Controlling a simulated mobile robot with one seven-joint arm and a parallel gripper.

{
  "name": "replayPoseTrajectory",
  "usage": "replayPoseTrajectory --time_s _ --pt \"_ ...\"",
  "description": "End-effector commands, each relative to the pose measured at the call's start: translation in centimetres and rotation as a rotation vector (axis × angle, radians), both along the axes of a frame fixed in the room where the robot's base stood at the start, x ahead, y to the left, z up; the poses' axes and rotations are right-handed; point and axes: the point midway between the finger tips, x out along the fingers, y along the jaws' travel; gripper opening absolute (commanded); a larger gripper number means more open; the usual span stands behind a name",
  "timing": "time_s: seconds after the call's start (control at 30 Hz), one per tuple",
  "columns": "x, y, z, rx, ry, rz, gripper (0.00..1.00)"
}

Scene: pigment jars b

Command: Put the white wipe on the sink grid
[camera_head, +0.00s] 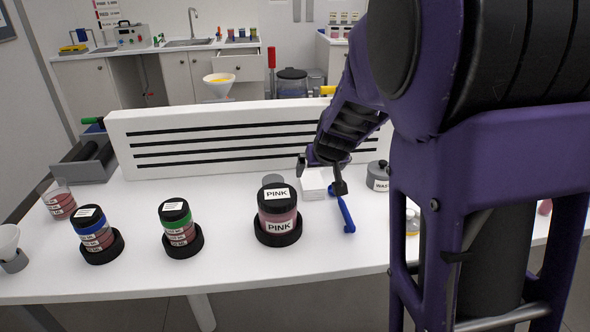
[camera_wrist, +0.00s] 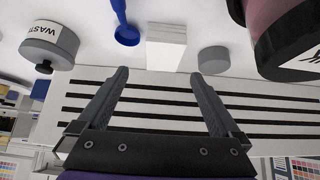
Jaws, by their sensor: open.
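A small white block, which looks like a stack of white wipes (camera_head: 313,186), lies on the white table in front of the slotted panel. In the wrist view the white stack (camera_wrist: 167,45) sits just beyond the fingertips, roughly between them. My gripper (camera_head: 321,174) is open and empty, close to the stack, with its fingers spread on either side in the head view. It also shows in the wrist view (camera_wrist: 158,78). I cannot tell if it touches the stack. A sink (camera_head: 188,42) is on the far back counter; no grid can be made out in it.
A blue spoon-like tool (camera_head: 346,214) and a grey waste pot (camera_head: 378,176) are right of the stack. The pink jar (camera_head: 277,211) and a grey cylinder (camera_head: 272,180) are left. The slotted white panel (camera_head: 230,115) stands behind. The table's front middle is clear.

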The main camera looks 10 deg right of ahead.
Motion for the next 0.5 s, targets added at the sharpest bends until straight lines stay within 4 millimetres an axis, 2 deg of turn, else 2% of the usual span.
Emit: replayPoseTrajectory --time_s 0.03,0.07,0.37,0.5 --pt "0.6 -0.1 -1.3 -0.002 0.002 -0.001 1.00" --pt "0.9 -0.1 -1.6 0.000 0.001 -0.002 1.00" --pt "2.5 0.1 -3.2 0.000 0.000 0.000 1.00" --pt "3.7 0.4 -5.0 -0.001 0.002 0.001 1.00"
